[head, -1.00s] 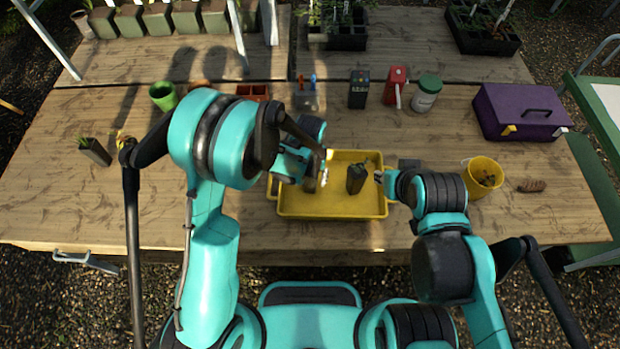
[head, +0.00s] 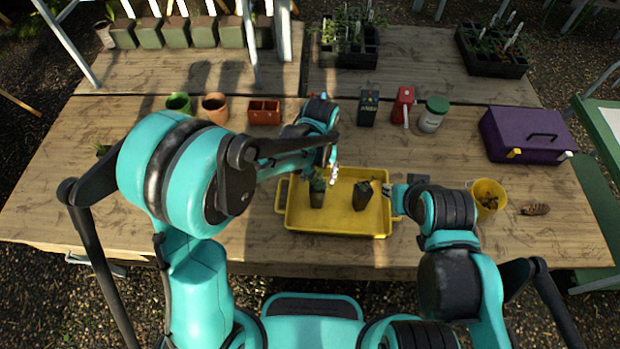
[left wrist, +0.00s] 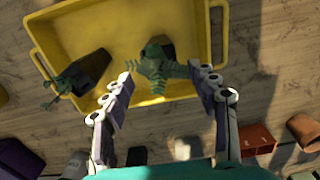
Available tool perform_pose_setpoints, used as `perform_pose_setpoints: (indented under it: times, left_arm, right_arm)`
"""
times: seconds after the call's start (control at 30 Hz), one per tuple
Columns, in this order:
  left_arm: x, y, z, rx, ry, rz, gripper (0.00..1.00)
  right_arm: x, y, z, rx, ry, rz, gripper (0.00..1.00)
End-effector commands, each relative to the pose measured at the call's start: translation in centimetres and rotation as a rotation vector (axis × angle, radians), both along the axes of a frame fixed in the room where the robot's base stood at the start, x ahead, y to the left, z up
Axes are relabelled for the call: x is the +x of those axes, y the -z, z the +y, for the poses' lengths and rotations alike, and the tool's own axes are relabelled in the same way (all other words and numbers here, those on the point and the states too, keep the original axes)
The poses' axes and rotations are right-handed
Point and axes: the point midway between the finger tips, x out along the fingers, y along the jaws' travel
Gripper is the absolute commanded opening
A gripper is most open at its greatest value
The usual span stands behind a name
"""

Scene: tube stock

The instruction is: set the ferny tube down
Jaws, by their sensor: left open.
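The ferny tube (head: 317,194), a dark pot with feathery green leaves, stands in the left half of the yellow tray (head: 340,233). In the left wrist view its dark pot (left wrist: 160,46) and leaves lie just beyond my fingertips. My left gripper (head: 331,178) is open, its fingers spread on either side of the leaves (left wrist: 162,72) in the wrist view, with no grip on the pot.
Behind the tray are terracotta pots (head: 215,108), a dark box (head: 368,108), a red bottle (head: 402,106) and a white jar (head: 432,118). A yellow bucket (head: 488,198) and purple case (head: 526,136) are to the right. The table's left front is largely clear.

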Motion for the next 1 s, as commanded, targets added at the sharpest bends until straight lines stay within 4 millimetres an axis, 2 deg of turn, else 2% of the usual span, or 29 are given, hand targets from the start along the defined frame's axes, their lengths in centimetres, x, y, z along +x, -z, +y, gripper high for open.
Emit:
perform_pose_setpoints:
  times: [0.17,0.27,0.47,0.6,0.7,0.83,1.0]
  left_arm:
    - [0.0,-0.4,0.1,-0.001,-0.001,-0.002,0.59]
    - [-0.2,-1.6,1.0,-0.009,-0.004,-0.023,0.59]
    - [-1.9,-7.1,5.6,-0.044,-0.014,-0.150,0.59]
    - [-4.2,-10.7,9.4,-0.060,-0.021,-0.271,0.59]
    - [-6.1,-12.6,11.9,-0.059,-0.024,-0.358,0.59]
    - [-8.7,-13.9,14.7,-0.048,-0.029,-0.467,0.59]
    - [-11.1,-14.4,16.9,-0.024,-0.032,-0.572,0.59]
  right_arm:
    - [0.0,0.0,0.0,0.000,0.000,0.000,0.29]
    - [0.0,0.0,0.0,0.000,0.000,0.000,0.29]
    - [0.0,0.0,0.0,0.000,0.000,0.000,0.29]
    - [0.0,0.0,0.0,0.000,0.000,0.000,0.29]
    - [0.0,0.0,0.0,0.000,0.000,0.000,0.29]
    - [0.0,0.0,0.0,0.000,0.000,0.000,0.29]
    - [0.0,0.0,0.0,0.000,0.000,0.000,0.29]
